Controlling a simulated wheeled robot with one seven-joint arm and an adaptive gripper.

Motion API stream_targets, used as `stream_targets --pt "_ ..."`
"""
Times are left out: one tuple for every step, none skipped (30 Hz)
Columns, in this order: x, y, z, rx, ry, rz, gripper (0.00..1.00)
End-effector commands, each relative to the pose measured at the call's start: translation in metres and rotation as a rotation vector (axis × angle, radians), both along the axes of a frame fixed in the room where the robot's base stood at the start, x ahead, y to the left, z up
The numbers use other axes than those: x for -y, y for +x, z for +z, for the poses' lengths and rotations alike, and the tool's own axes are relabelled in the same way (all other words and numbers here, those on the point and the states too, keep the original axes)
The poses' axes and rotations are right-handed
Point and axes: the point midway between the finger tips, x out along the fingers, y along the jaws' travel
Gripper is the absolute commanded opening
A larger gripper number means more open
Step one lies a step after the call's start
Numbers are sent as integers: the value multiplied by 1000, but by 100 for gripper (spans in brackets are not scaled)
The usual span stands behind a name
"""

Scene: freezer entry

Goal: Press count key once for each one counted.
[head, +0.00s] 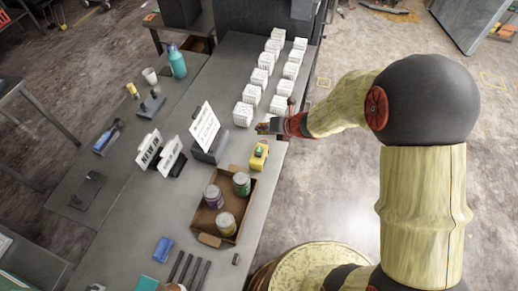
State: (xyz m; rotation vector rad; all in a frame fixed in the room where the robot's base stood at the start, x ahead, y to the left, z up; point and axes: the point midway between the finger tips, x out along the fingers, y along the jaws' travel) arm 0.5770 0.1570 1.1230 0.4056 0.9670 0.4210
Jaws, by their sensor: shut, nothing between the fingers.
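A small yellow device (258,162) with a greenish top sits on the grey table near its right edge. It looks like a counter, but its key and any reading are too small to make out. My gripper (262,128) is shut and empty, just beyond the yellow device and apart from it in the picture. Its height above the table is hard to judge. Several white boxes (243,114) stand in two rows running to the far end of the table. The nearest boxes are close to my gripper.
A printed sheet on a dark stand (205,126) and a "NEW IN" sign (148,151) stand left of the device. A brown tray (247,211) holds three jars nearer me. A teal bottle (177,62), a cup (150,76) and a blue block (163,249) also stand about.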

Motion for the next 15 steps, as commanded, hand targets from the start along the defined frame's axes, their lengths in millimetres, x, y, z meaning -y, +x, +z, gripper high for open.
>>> stream_targets --pt "0 0 0 0 0 0 0" --pt "0 0 0 0 0 0 0" --pt "0 0 0 0 0 0 0" --pt "0 0 0 0 0 0 0" --pt "0 0 0 1 -1 1 0" --pt "0 0 0 1 -1 1 0" --pt "0 0 -1 1 -1 1 0" --pt "0 0 -2 1 -1 1 0" --pt "0 0 -3 1 -1 1 0" --pt "0 0 -4 1 -1 1 0" --pt "0 0 -6 1 -1 1 0" --pt "0 0 -9 1 -1 1 0" --pt "0 0 -11 1 -1 1 0" --pt "0 0 -14 1 -1 1 0" --pt "0 0 -18 1 -1 1 0"
